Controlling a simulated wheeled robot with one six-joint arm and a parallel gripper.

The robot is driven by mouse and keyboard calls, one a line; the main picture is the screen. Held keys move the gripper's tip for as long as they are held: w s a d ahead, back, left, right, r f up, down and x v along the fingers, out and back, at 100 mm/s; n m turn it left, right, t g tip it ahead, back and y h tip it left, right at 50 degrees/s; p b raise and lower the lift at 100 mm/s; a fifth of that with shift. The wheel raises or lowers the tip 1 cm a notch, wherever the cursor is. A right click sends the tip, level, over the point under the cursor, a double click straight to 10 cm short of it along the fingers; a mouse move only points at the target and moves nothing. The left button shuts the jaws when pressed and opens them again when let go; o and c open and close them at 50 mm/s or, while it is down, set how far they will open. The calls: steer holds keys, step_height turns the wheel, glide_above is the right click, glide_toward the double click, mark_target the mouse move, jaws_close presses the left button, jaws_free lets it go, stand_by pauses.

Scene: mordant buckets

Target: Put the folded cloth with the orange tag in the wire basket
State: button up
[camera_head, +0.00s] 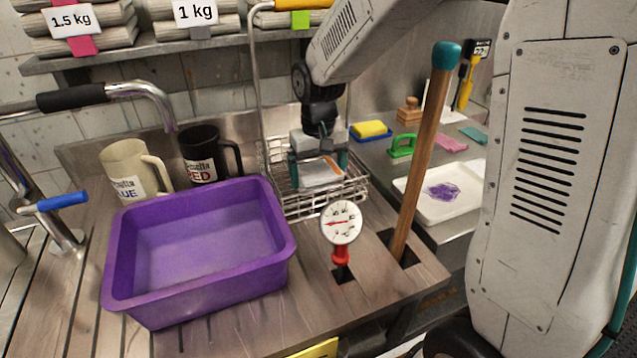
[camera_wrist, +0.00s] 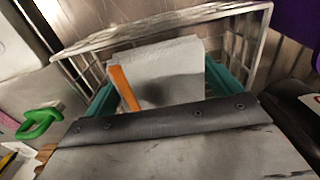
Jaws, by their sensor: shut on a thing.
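The folded cloth (camera_head: 321,173) is pale grey-white with an orange tag at one edge. My gripper (camera_head: 319,172), with teal fingers, is shut on the cloth and holds it at the wire basket (camera_head: 325,204). In the wrist view the cloth (camera_wrist: 160,75) with its orange strip sits between the teal fingers (camera_wrist: 160,88), within the outline of the basket rim (camera_wrist: 165,30). I cannot tell whether the cloth touches the basket floor. My gripper's body hides part of the basket's back.
A purple tub (camera_head: 200,250) stands left of the basket, with a cream mug (camera_head: 128,175) and a black mug (camera_head: 205,158) behind it. A dial gauge (camera_head: 341,223) stands in front, and a teal-topped wooden handle (camera_head: 425,150) rises at right. A white tray (camera_head: 440,205) lies beyond.

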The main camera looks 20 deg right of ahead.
mark_target(319, 171)
steer(key=shift+f, duration=1.75)
steer(key=shift+f, duration=0.1)
steer(key=o, duration=0.7)
step_height(319, 171, up, 12)
steer(key=shift+r, duration=0.15)
